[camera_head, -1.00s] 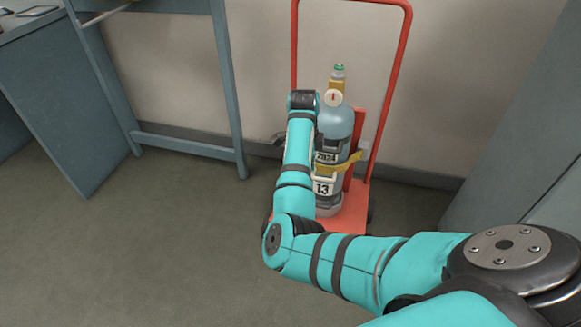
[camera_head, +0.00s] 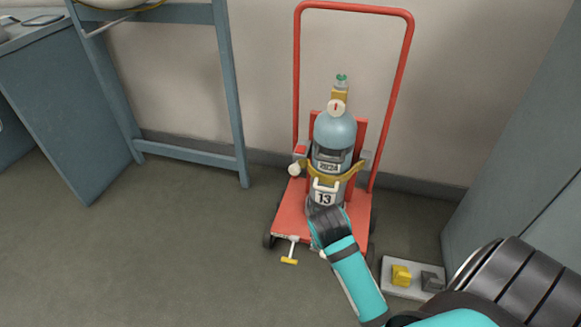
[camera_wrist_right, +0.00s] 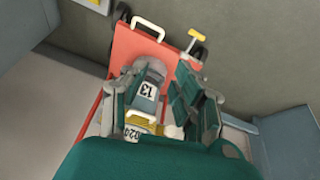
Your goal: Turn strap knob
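A blue-grey gas cylinder (camera_head: 335,132) marked 13 stands upright on a red hand cart (camera_head: 284,222). A yellow strap (camera_head: 322,177) crosses its front. A round white knob (camera_head: 295,170) sits at the strap's left end, below a red piece; it also shows in the wrist view (camera_wrist_right: 173,131). My right gripper (camera_head: 326,212) is low in front of the cylinder, below and right of the knob. In the wrist view its fingers (camera_wrist_right: 155,82) look spread, with the cylinder seen between them. Contact cannot be told. My left gripper is not in view.
A yellow-ended T-handle (camera_head: 290,250) sticks out at the cart's front left. A small tray (camera_head: 400,292) with a yellow block and a dark block lies on the floor at right. A blue-grey frame (camera_head: 232,95) stands at left. Floor left of the cart is clear.

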